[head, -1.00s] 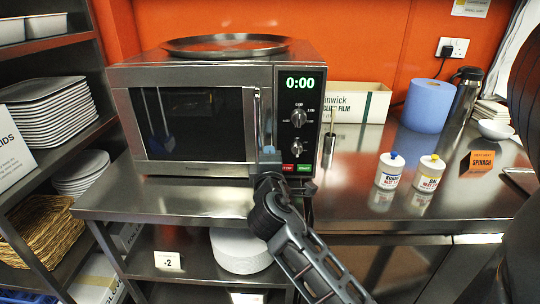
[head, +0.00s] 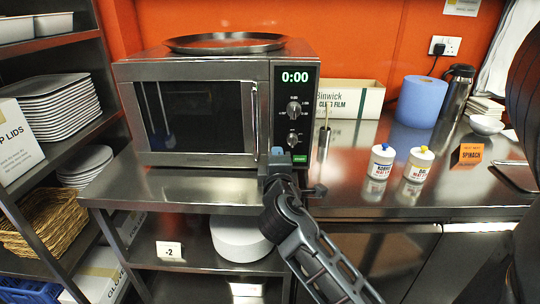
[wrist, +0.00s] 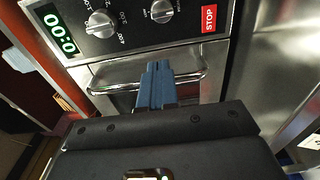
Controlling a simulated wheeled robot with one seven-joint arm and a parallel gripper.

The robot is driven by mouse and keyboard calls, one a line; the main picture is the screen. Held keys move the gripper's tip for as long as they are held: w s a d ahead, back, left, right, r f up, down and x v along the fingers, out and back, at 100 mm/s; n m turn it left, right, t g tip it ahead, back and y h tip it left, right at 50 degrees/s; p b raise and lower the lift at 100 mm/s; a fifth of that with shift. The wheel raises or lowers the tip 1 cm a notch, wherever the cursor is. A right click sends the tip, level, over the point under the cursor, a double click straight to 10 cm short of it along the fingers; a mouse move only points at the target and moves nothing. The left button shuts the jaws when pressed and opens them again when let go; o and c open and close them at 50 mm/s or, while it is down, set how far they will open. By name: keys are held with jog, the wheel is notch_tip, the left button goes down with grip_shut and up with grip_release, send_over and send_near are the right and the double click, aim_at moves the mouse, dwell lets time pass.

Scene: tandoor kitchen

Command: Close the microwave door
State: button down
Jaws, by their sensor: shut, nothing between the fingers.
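The steel microwave (head: 190,70) stands on the counter at the left of the head view. Its door (head: 196,118) has a dark window and looks flush with the front; I cannot tell whether it is latched. The vertical door handle (head: 255,118) is at the door's right edge. My gripper (head: 278,153) is shut and empty, just right of the handle's lower end, in front of the lower control panel (head: 296,100). In the wrist view, the blue fingertips (wrist: 156,84) are together and overlap the handle (wrist: 105,88); contact is unclear.
A round tray (head: 225,42) lies on top of the microwave. Two labelled bottles (head: 381,162) (head: 420,164), a film box (head: 350,100) and a blue roll (head: 421,102) stand to the right. A shelf with stacked trays (head: 62,105) is at the left. The counter before the bottles is clear.

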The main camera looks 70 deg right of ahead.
jog(key=s+a+b, duration=0.1)
jog(key=s+a, duration=0.1)
jog(key=s, duration=0.5)
jog(key=shift+a, duration=0.15)
